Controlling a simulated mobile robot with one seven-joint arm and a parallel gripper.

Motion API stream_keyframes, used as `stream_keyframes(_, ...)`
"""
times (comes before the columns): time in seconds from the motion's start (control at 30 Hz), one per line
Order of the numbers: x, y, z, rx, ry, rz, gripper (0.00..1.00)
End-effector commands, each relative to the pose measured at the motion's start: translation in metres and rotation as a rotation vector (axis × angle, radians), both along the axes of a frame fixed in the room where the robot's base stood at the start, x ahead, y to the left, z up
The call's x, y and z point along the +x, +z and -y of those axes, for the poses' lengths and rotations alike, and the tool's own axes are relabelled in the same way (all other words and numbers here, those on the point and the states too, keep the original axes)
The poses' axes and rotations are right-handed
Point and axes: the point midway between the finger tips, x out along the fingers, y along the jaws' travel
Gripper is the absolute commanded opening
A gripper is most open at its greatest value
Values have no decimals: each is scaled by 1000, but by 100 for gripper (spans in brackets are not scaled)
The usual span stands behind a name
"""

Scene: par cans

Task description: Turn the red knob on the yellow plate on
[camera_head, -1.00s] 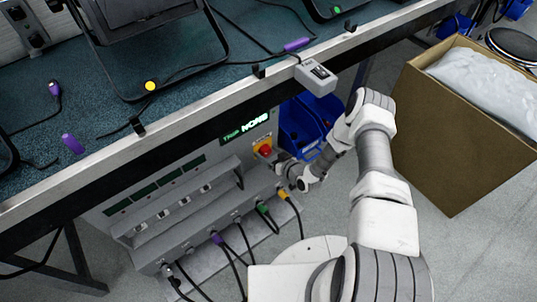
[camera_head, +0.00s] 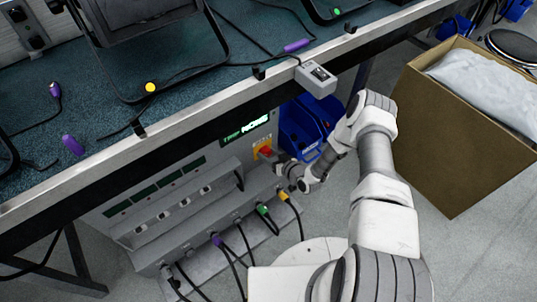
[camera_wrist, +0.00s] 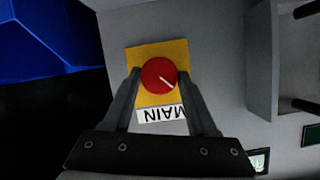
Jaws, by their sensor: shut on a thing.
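The red knob (camera_wrist: 158,76) sits on the yellow plate (camera_wrist: 145,58) on the front of a grey panel. In the wrist view its white pointer line is tilted, running toward the lower right of the picture. A label reading MAIN (camera_wrist: 163,115) lies at the plate's edge and appears upside down. My gripper (camera_wrist: 157,78) is shut on the knob, with a finger on each side. In the head view the knob (camera_head: 265,152) and plate (camera_head: 262,143) show at the panel's right end, and my gripper (camera_head: 275,157) reaches them from the right, partly covering them.
A lit green display (camera_head: 245,129) is above and left of the plate. Several cables plug into the panel's lower ledge (camera_head: 215,215). Blue bins (camera_head: 303,130) stand right of the panel behind my arm. A cardboard box (camera_head: 455,140) stands farther right. The bench edge (camera_head: 190,115) overhangs the panel.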

Motion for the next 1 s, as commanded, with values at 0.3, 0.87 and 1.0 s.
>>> stream_keyframes(0.3, 1, -1, 3, 170, -4, -115, 3)
stream_keyframes(0.87, 2, -5, 6, 605, -1, -412, 3)
stream_keyframes(1.0, 2, -5, 6, 716, 1, -485, 3)
